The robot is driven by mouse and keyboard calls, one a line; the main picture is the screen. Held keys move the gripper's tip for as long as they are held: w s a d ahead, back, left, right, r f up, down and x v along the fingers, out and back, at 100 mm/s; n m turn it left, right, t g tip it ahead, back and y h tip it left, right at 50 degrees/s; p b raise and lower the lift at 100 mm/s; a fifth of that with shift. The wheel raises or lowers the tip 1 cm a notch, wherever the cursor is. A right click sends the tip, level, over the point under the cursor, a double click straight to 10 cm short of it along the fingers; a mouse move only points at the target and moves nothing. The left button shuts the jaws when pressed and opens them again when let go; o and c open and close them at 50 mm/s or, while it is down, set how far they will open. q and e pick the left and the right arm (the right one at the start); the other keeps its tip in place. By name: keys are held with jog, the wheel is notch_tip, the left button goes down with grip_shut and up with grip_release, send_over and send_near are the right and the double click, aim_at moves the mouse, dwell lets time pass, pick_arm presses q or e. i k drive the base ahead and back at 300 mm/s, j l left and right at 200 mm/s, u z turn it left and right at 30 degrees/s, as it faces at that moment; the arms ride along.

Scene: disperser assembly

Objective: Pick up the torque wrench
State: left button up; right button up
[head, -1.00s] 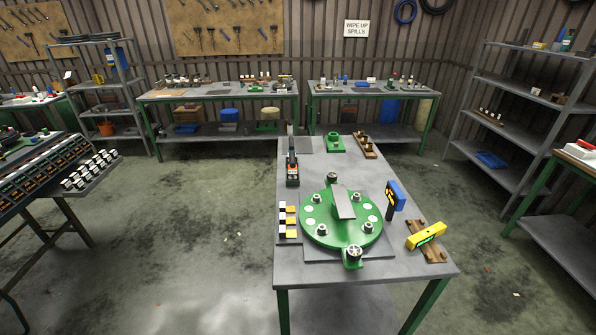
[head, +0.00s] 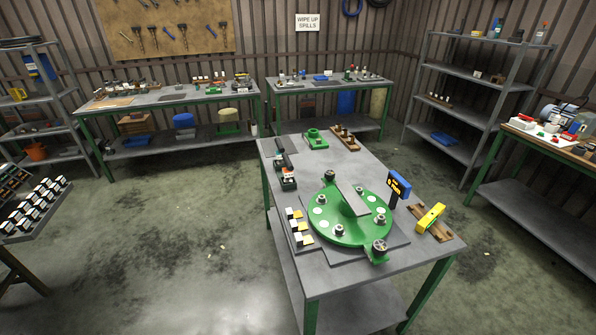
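No tool here can be named for certain as the torque wrench. On the near metal table, a dark long tool (head: 284,164) lies at the left edge, its near end showing a small orange-red patch. A yellow bar-shaped tool (head: 430,216) with a green strip rests on a wooden stand (head: 437,231) at the right edge. A blue-headed tool (head: 398,184) with a black handle stands upright beside the green disc. The round green disc (head: 350,218) with several bolts and a grey bar lies in the table's middle. Neither of my grippers is in view.
The near table (head: 366,158) also holds a green bracket (head: 315,140), a wooden block with pegs (head: 345,138) and small white-yellow blocks (head: 298,226). A shelf rack (head: 470,100) and another bench (head: 530,205) stand at right. Open floor (head: 185,240) lies left of the table.

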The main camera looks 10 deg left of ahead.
aim_at(288, 173)
jog(key=i+j+z, duration=0.15)
jog(key=j+z, duration=0.35)
jog(key=j, duration=0.35)
jog(key=j+z, duration=0.45)
jog(key=j, duration=0.4)
